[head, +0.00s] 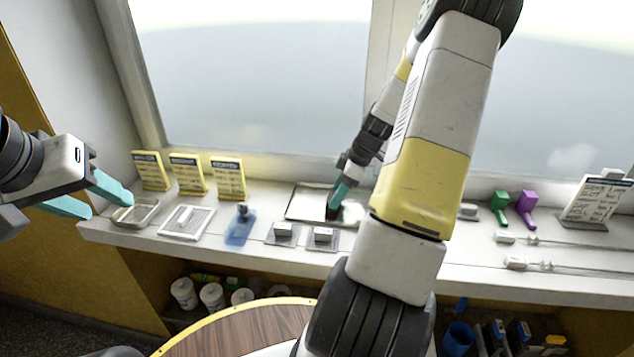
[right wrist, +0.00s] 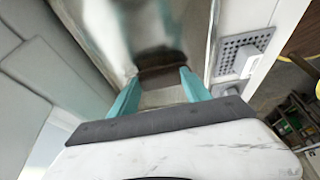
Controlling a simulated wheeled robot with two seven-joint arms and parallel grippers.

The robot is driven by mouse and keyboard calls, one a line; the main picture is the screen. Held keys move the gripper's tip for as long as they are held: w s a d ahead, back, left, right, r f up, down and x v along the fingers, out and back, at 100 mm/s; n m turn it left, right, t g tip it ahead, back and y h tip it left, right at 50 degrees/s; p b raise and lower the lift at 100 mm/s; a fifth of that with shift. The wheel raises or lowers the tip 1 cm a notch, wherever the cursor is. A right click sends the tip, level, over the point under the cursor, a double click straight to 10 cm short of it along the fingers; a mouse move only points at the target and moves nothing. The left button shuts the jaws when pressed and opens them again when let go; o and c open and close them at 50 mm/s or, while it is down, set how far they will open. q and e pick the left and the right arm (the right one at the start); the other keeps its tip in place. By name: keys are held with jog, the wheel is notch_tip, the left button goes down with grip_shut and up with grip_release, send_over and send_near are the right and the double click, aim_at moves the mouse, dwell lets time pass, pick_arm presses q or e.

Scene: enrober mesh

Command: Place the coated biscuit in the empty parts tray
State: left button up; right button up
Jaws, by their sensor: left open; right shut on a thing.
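My right gripper (head: 338,200) is shut on the dark brown coated biscuit (head: 332,213), low over a shiny metal tray (head: 303,203) on the sill. In the right wrist view the biscuit (right wrist: 160,76) sits between the teal fingertips of the right gripper (right wrist: 160,88); I cannot tell whether it touches the metal. A small, shallow beige-rimmed tray (head: 136,226) at the sill's left end looks empty. My left gripper (head: 108,205) is open and empty, near that small tray. Which tray is the empty parts tray is not labelled legibly.
A white tray with a grille (head: 186,222), a blue item (head: 240,228) and two small grey blocks on plates (head: 284,232) line the sill. Yellow signs (head: 229,178) stand behind. Green (head: 499,206) and purple (head: 526,207) tools lie right. My right arm hides part of the sill.

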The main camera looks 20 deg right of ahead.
jog(key=shift+f, duration=0.5)
jog(key=shift+f, duration=0.15)
jog(key=o, duration=1)
